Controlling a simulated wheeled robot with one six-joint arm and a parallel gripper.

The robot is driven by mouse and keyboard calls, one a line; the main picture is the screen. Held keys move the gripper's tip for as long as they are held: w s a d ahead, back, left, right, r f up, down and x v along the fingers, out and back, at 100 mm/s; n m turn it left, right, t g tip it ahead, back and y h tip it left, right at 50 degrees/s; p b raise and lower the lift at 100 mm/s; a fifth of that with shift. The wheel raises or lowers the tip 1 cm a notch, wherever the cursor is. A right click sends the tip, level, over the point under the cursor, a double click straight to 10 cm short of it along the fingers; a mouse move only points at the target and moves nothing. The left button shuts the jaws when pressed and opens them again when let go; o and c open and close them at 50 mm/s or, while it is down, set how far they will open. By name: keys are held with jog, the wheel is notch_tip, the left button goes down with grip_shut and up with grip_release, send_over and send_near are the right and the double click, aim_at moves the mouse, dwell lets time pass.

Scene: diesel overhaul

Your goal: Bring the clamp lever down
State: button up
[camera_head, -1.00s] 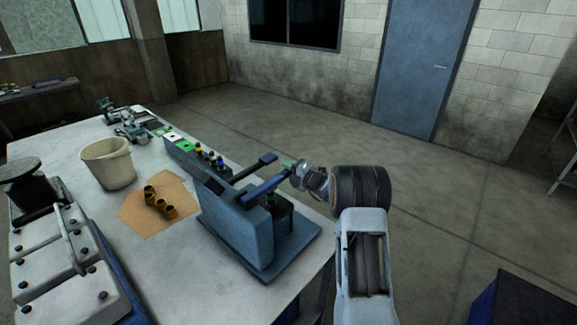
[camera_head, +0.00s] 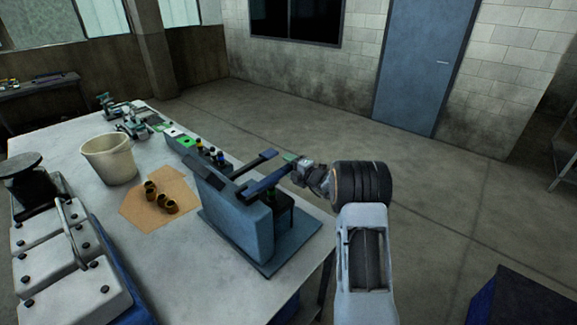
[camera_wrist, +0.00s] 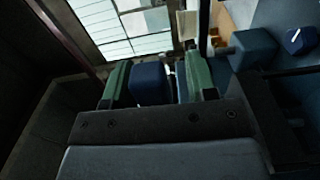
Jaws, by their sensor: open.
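The blue clamp fixture (camera_head: 232,208) stands on a base plate at the table's near right corner. Two lever arms reach out from its top toward the right. The nearer blue lever (camera_head: 264,184) ends at my gripper (camera_head: 291,161). In the wrist view, my gripper (camera_wrist: 158,72) has its two green fingers spread on either side of a blue lever end (camera_wrist: 148,84). Narrow gaps show beside the lever, so it sits between the fingers without a visible grip. The farther lever (camera_head: 256,163) is free of the gripper. Both levers look raised above the base plate.
On the table are a white bucket (camera_head: 110,160), brass bushings (camera_head: 160,199) on a brown sheet, a row of small coloured parts (camera_head: 212,155) behind the fixture, and a light-coloured cover (camera_head: 62,265) at left. The floor (camera_head: 330,125) beyond the table is clear.

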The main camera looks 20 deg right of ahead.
jog(key=b+v, duration=0.3)
jog(key=v, duration=1)
jog(key=shift+s+b, duration=0.35)
jog(key=shift+b, duration=0.05)
jog(key=shift+d, duration=0.1)
